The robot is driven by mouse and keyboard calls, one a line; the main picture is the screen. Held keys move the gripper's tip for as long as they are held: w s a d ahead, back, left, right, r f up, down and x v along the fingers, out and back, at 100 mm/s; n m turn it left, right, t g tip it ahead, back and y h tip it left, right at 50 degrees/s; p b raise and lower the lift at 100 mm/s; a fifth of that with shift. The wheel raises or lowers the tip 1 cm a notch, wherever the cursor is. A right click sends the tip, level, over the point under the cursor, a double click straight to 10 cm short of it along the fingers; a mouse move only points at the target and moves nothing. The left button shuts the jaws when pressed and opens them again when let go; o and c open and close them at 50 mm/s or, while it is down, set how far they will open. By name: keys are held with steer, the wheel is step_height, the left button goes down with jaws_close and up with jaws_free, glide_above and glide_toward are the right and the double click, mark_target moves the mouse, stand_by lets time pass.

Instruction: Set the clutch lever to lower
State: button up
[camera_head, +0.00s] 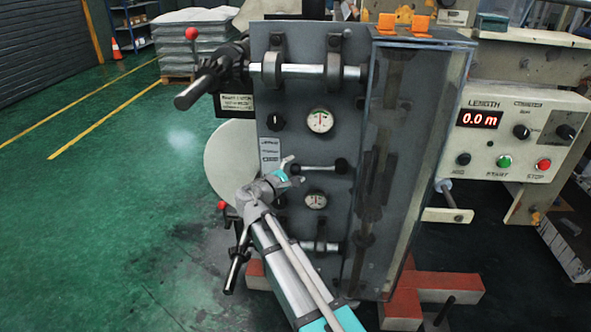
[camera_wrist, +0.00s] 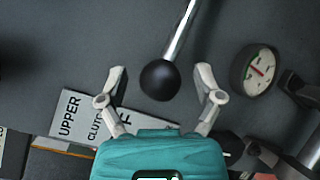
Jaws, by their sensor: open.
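The clutch lever (camera_head: 318,169) is a silver rod on the grey machine panel, lying nearly level between two round gauges. Its black ball knob (camera_wrist: 160,80) is in the middle of the wrist view, with the rod (camera_wrist: 180,32) running up from it. My gripper (camera_head: 290,170) is at the left end of the lever. In the wrist view my gripper (camera_wrist: 160,75) is open, one finger on each side of the knob, with visible gaps. A white label (camera_wrist: 85,117) reads "UPPER" and "CLUTCH"; the rest is partly hidden by my gripper.
The upper gauge (camera_head: 320,121) and lower gauge (camera_head: 315,199) flank the lever. A black knob (camera_head: 275,121) is up and left. A clear cover (camera_head: 420,130) stands out at the right. A roller with a dark handle (camera_head: 200,88) juts left. Green floor at left is clear.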

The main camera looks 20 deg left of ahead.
steer(key=shift+w+d, duration=0.1)
steer(key=shift+w, duration=0.15)
jaws_close()
stand_by(0.3)
